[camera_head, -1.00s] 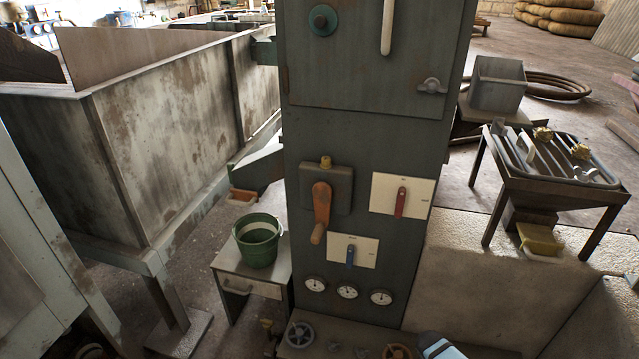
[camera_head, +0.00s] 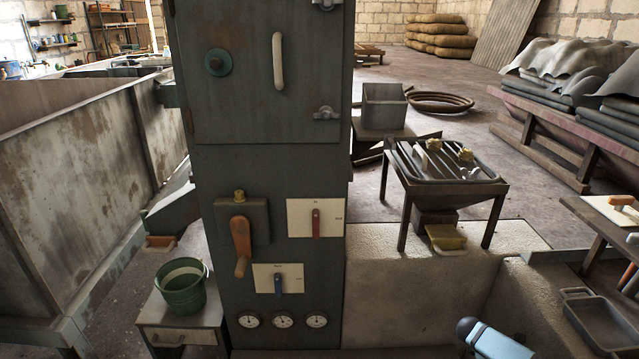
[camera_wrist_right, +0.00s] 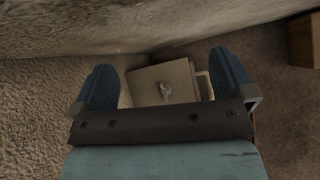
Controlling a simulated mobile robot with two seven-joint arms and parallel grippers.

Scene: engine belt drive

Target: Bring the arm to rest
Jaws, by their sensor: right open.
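My right gripper (camera_wrist_right: 165,82) is open in the right wrist view, with its two dark blue fingers spread wide at left and right. Nothing is held between them. A pale box-like thing (camera_wrist_right: 150,84) with a small light fitting shows beyond the fingers, apart from them as far as I can tell. In the head view only a light blue piece of my arm (camera_head: 497,343) with a dark rounded end shows at the bottom edge. The right gripper is not visible there. My left gripper is in neither view.
A tall grey-green cabinet (camera_head: 268,170) with levers and gauges stands left of centre. A green bucket (camera_head: 180,288) stands on a small table (camera_head: 178,336) beside it. A low pale wall (camera_head: 400,290), a slatted stand (camera_head: 445,185) and a grey tray (camera_head: 603,320) are to the right.

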